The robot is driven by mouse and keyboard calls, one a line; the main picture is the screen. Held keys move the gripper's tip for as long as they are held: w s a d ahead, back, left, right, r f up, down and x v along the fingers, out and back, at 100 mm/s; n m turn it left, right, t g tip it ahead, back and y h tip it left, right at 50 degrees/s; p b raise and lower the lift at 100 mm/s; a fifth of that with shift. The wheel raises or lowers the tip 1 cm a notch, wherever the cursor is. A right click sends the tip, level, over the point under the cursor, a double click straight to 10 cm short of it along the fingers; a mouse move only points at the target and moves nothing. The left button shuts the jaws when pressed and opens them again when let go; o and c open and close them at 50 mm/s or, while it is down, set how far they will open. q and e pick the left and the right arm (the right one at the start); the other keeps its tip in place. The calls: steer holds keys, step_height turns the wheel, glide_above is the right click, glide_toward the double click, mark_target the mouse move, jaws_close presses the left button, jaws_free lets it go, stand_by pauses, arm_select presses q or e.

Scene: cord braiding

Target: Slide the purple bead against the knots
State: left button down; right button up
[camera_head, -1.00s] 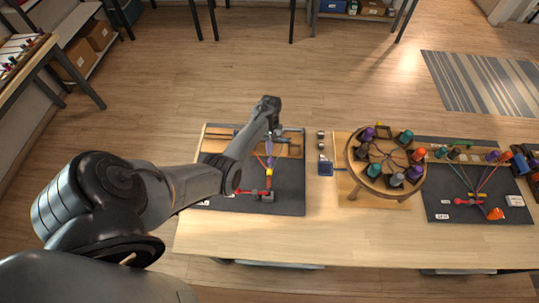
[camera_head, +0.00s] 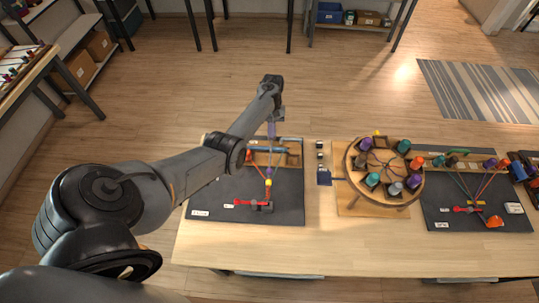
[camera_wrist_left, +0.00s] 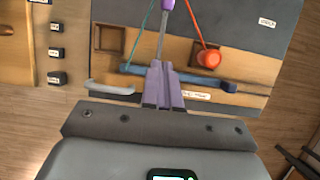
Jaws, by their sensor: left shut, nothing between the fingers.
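The small purple bead (camera_head: 268,170) is on the cords over the dark mat (camera_head: 222,193), just above a yellow bead (camera_head: 268,183). A red clamp (camera_head: 247,204) holds the cord end nearer the front edge. In the left wrist view the purple bead (camera_wrist_left: 167,5) shows at the top edge. My left gripper (camera_head: 271,134) is over the far part of the board, behind the bead and apart from it. Its purple-grey fingers (camera_wrist_left: 163,68) are shut and empty, by the blue bar (camera_wrist_left: 185,79). The knots are too small to tell. My right gripper is not in view.
A wooden board with square recesses (camera_wrist_left: 109,38) lies at the mat's far side. A red cord runs to an orange-red bobbin (camera_wrist_left: 208,58), and a teal cord (camera_wrist_left: 145,20) runs to the left. A round braiding stand (camera_head: 351,172) with several bobbins stands to the right.

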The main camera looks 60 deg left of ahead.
mark_target(269, 171)
arm_select(q)
steer(key=b+x, duration=0.5)
steer(key=x, duration=0.5)
steer(key=shift+w+f, duration=0.1)
steer(key=shift+f, duration=0.05)
steer(key=d+p, duration=0.1)
steer(key=s+d+p, duration=0.1)
steer(key=p, duration=0.1)
steer(key=shift+s+d+r, duration=0.15)
steer(key=shift+s+r, duration=0.1)
steer(key=shift+r, duration=0.15)
steer(key=shift+s+d, duration=0.15)
steer(key=shift+d, duration=0.1)
steer(key=shift+s+d+f+p, duration=0.15)
steer(key=shift+s+d+p, duration=0.1)
steer(key=shift+d+p, duration=0.05)
